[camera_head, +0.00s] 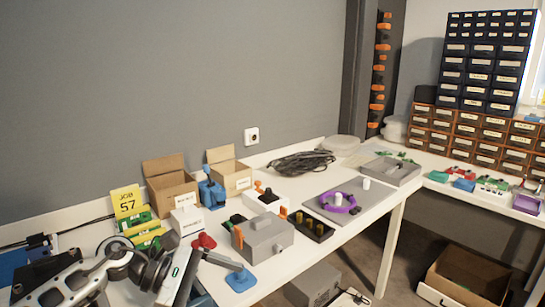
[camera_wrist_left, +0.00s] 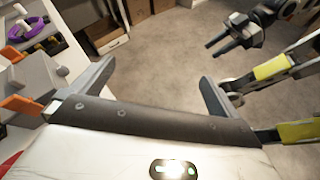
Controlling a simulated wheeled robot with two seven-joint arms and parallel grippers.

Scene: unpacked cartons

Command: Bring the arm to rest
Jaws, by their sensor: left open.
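My left gripper (camera_wrist_left: 157,72) is open and empty in the left wrist view. Its two grey fingers are spread wide, with floor showing between them. In the head view my left arm comes in at the lower left, and its white hand with a green mark is beside the front edge of the table. My right gripper (camera_wrist_left: 236,38), black with two prongs, shows in the upper right of the left wrist view, over the floor. Its opening is unclear, and I see nothing held in it.
The white table (camera_head: 342,232) carries a grey box (camera_head: 262,238), a purple ring (camera_head: 338,203), cardboard boxes (camera_head: 170,185) and a yellow sign (camera_head: 127,201). A grey tray (camera_head: 391,170) lies farther back. An open carton (camera_head: 470,280) stands on the floor. Drawer cabinets (camera_head: 480,60) stand at the right.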

